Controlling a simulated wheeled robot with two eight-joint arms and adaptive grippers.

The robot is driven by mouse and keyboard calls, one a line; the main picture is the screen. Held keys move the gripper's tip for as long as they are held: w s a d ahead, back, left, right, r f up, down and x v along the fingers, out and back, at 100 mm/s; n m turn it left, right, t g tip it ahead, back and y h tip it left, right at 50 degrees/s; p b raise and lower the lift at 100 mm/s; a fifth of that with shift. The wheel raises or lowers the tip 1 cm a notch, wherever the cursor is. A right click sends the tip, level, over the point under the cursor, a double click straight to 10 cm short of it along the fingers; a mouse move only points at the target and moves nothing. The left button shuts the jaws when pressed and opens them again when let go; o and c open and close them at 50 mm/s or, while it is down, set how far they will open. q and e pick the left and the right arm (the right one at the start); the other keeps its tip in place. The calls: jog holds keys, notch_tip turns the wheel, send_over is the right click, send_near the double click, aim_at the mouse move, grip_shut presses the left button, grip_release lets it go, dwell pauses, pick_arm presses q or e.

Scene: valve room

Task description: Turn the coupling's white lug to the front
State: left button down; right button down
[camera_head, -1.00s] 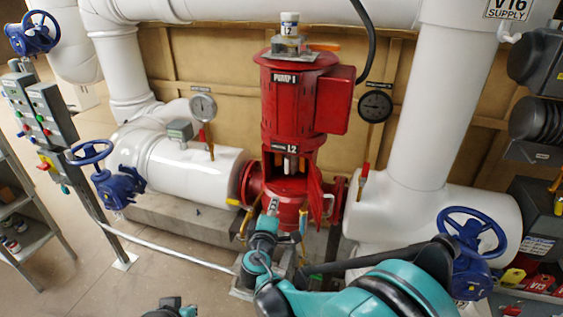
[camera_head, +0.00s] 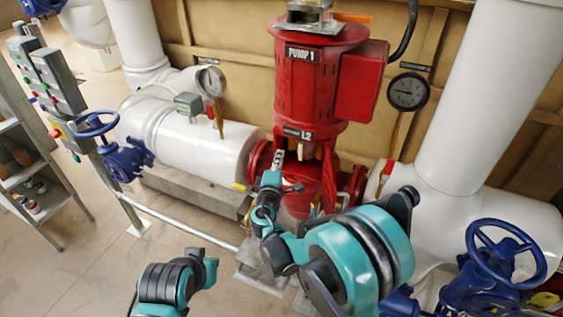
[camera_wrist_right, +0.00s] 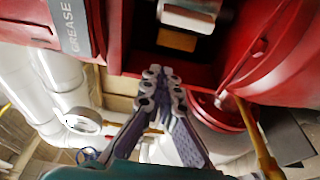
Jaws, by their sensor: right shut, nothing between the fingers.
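The red pump (camera_head: 318,85), labelled PUMP 1, has a window below its L2 label, where the coupling (camera_head: 306,152) shows only in small part. In the right wrist view a pale white block (camera_wrist_right: 188,18), which may be the white lug, sits in the opening above an orange-brown part (camera_wrist_right: 177,40). My right gripper (camera_head: 279,157) is at the left front of the opening, its fingers shut and empty. In the wrist view its fingertips (camera_wrist_right: 163,75) are at the opening's lower red edge, below the block; contact is unclear.
A red guard or flange (camera_wrist_right: 290,50) stands close right of the fingers, with a yellow-brown handle (camera_wrist_right: 258,140) below it. White pipes flank the pump. Blue handwheels stand at left (camera_head: 96,124) and right (camera_head: 506,250).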

jog(key=w, duration=0.4)
jog(key=w+d+b, duration=0.1)
jog(key=w, duration=0.1)
jog(key=shift+w+f, duration=0.1)
jog(key=shift+f, duration=0.1)
jog(key=d, duration=0.1)
jog(key=s+d, duration=0.1)
jog(key=d+b, duration=0.1)
jog(key=shift+s+r, duration=0.1)
jog(key=shift+s, duration=0.2)
jog(key=shift+s+d, duration=0.15)
jog(key=shift+d, duration=0.05)
jog(key=shift+d, duration=0.1)
jog(key=shift+s+d, duration=0.2)
jog(key=shift+d, duration=0.15)
jog(key=shift+s+d, duration=0.2)
jog(key=shift+d, duration=0.15)
jog(key=shift+a, duration=0.1)
